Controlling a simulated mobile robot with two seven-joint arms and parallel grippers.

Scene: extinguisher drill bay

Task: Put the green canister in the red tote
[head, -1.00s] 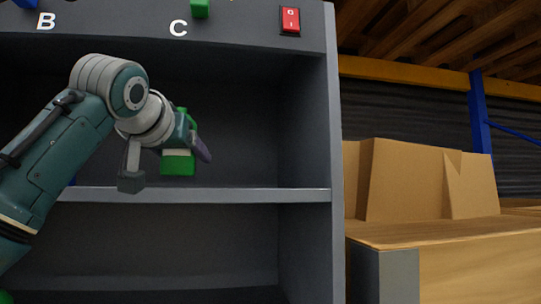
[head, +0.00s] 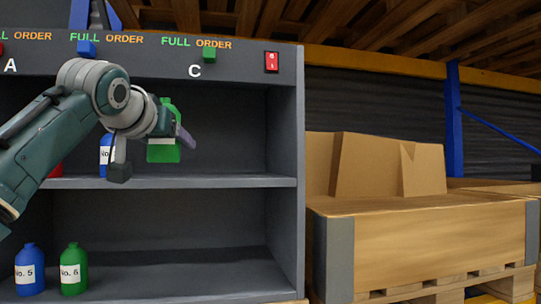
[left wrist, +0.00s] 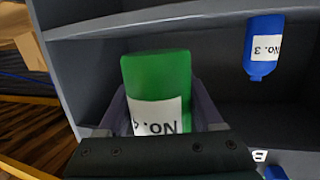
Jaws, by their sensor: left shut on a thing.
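My left gripper (head: 172,138) is shut on a green canister (head: 163,153) with a white label. In the head view it shows in front of the upper bay below letter C, its base a little above the shelf edge in the picture. In the left wrist view the green canister (left wrist: 155,75) sits between the fingers, its label partly hidden by the gripper body. Another green canister (head: 73,270), labelled No. 6, stands on the lower shelf. The red tote is not in view. My right gripper is not in view.
A blue canister (left wrist: 263,45), No. 3, stands on the upper shelf, near a partly hidden red item (head: 57,171). Blue canister No. 5 (head: 29,270) stands below. The grey rack (head: 287,120) has a right side wall. A wooden pallet box (head: 440,240) with cardboard stands right.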

